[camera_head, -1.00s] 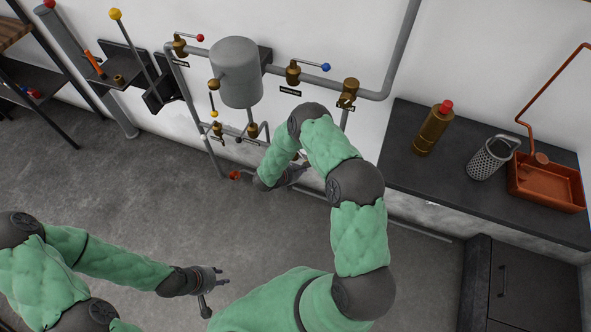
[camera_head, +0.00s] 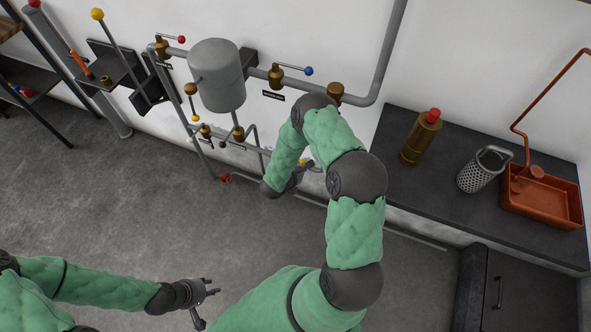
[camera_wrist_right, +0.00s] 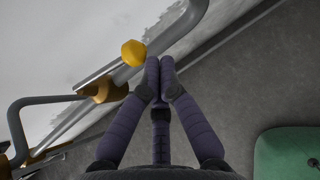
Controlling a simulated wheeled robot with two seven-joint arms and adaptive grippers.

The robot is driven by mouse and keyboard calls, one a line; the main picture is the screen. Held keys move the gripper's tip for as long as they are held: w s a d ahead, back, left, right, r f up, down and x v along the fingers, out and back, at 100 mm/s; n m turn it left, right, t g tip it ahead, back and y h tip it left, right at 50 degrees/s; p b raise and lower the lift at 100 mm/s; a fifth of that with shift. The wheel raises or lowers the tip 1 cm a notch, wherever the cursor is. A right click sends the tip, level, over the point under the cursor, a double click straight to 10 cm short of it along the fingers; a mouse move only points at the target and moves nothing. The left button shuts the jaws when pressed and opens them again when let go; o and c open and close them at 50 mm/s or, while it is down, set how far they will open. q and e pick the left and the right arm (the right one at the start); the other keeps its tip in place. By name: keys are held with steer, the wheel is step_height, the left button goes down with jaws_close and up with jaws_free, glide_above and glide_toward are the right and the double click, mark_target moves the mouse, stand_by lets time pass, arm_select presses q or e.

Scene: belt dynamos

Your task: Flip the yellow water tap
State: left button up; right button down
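The yellow tap knob (camera_wrist_right: 133,53) is a faceted ball at the end of a metal lever on a brass valve (camera_wrist_right: 105,90) in the right wrist view. In the head view a small yellow spot (camera_head: 302,162) shows by my right gripper (camera_head: 304,174), low at the wall pipes. In the wrist view my right gripper (camera_wrist_right: 160,68) has its fingertips together with nothing seen between them. The knob is just left of the fingertips; I cannot tell whether they touch. My left gripper (camera_head: 210,287) is open and empty above the floor.
A grey tank (camera_head: 216,75), a red-knobbed valve (camera_head: 162,48) and a blue-knobbed valve (camera_head: 276,76) are on the wall. A dark counter (camera_head: 420,185) stands right. The floor at left is clear.

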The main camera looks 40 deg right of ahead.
arm_select(q)
steer(key=shift+a+f+b, duration=0.1)
steer(key=shift+f+b, duration=0.4)
steer(key=shift+f, duration=0.15)
arm_select(e)
steer(key=shift+w+d, duration=0.1)
steer(key=shift+d, duration=0.8)
steer(key=shift+r, duration=0.1)
steer(key=shift+w+a, duration=0.1)
